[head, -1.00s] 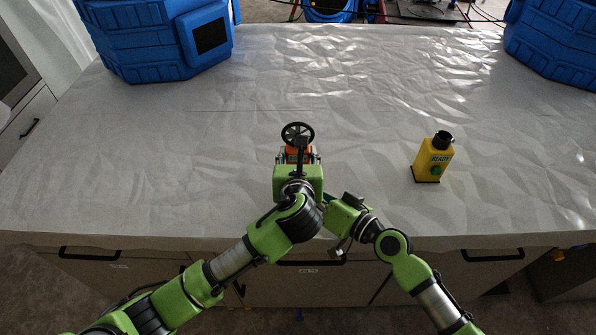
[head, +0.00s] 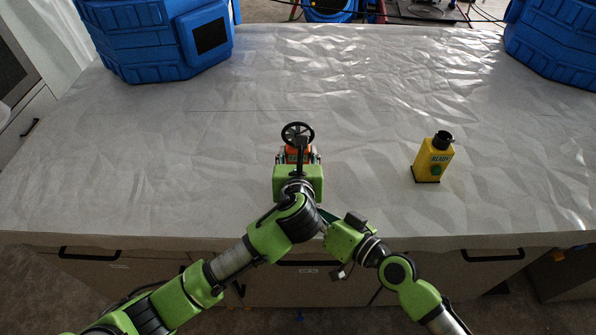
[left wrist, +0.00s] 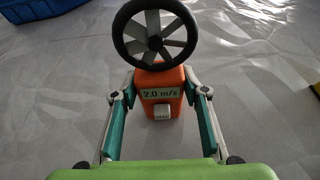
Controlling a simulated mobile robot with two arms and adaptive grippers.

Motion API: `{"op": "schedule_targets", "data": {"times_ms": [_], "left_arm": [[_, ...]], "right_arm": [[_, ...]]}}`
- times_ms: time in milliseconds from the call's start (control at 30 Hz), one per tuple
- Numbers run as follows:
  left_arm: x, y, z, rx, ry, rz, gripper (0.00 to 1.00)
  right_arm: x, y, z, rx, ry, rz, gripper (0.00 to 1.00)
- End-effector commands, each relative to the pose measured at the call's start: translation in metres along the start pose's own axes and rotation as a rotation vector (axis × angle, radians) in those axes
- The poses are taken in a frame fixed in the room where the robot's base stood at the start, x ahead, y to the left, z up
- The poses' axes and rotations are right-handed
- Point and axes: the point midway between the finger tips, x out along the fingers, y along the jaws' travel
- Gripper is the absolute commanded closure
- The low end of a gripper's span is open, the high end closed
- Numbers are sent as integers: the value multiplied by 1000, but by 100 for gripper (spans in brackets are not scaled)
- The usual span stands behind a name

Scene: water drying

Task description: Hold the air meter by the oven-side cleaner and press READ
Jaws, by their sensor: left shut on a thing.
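The air meter is an orange box (head: 298,152) with a black-rimmed fan wheel (head: 298,134) on top. In the left wrist view its orange body (left wrist: 161,80) has a display reading "2.0 m/s" and a pale button (left wrist: 162,112) below it. My left gripper (head: 298,157) is shut on the body, one finger on each side; the meter is upright. My right gripper (head: 328,216) is just right of and below my left gripper, beside the left wrist. Its fingers are mostly hidden. A blue cleaner (head: 145,45) stands at the back left, on the side of the oven (head: 12,65).
Another blue unit (head: 560,45) is at the back right. The crumpled grey table cover (head: 200,170) is clear in the middle.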

Motion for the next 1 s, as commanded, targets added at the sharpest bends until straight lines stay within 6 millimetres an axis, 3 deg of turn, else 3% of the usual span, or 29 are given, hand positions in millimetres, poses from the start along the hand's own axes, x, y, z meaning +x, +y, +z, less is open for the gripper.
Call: {"op": "schedule_targets", "data": {"times_ms": [467, 500, 567, 1000], "left_arm": [[0, 0, 0, 0, 0, 0, 87], [0, 0, 0, 0, -1, 0, 54], [0, 0, 0, 0, -1, 0, 39], [-6, 0, 0, 0, 0, 0, 39]], "right_arm": [[0, 0, 0, 0, -1, 0, 100], [0, 0, 0, 0, -1, 0, 100], [0, 0, 0, 0, -1, 0, 100], [0, 0, 0, 0, -1, 0, 100]]}}
